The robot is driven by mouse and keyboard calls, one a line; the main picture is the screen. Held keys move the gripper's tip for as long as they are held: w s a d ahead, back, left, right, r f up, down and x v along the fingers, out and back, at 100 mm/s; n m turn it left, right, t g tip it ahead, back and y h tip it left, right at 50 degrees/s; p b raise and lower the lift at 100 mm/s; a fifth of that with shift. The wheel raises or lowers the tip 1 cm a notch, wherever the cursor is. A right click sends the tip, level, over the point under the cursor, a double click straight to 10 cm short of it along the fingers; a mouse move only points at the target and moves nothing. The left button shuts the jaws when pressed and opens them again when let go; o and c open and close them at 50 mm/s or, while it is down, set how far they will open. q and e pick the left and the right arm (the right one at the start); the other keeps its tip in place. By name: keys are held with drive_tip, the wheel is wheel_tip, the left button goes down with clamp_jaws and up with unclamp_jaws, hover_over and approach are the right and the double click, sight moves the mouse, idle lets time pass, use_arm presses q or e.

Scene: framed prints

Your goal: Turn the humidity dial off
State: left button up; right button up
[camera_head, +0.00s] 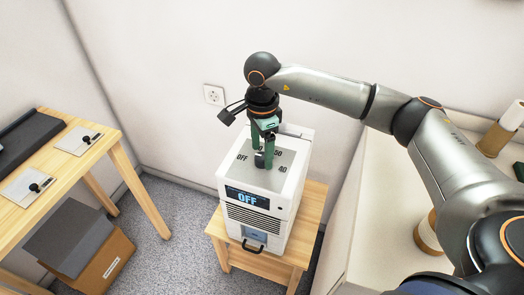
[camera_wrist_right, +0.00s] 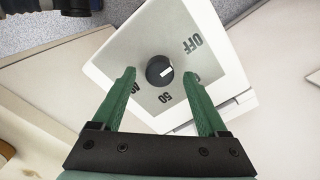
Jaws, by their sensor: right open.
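The humidifier (camera_head: 265,190) is a white box on a small wooden table, with a grey top panel marked OFF, 40 and 50. Its front display (camera_head: 247,198) reads OFF. The black round dial (camera_wrist_right: 159,71) sits on the top panel, and its white mark points to the right in the wrist view, below the OFF label (camera_wrist_right: 187,43). My right gripper (camera_head: 264,160) points down over the panel. Its green fingers are open on either side of the dial, with visible gaps, and hide part of the panel. My left gripper is not in view.
The small wooden table (camera_head: 310,213) carries the humidifier. A wooden desk (camera_head: 82,159) with two switch plates stands at left, above a cardboard box (camera_head: 104,266). A white cabinet (camera_head: 372,200) is close at right. A wall socket (camera_head: 214,95) is behind.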

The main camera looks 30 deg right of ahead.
sight(262, 156)
wheel_tip(262, 156, up, 12)
drive_tip(key=shift+f, duration=0.2)
idle(0.5)
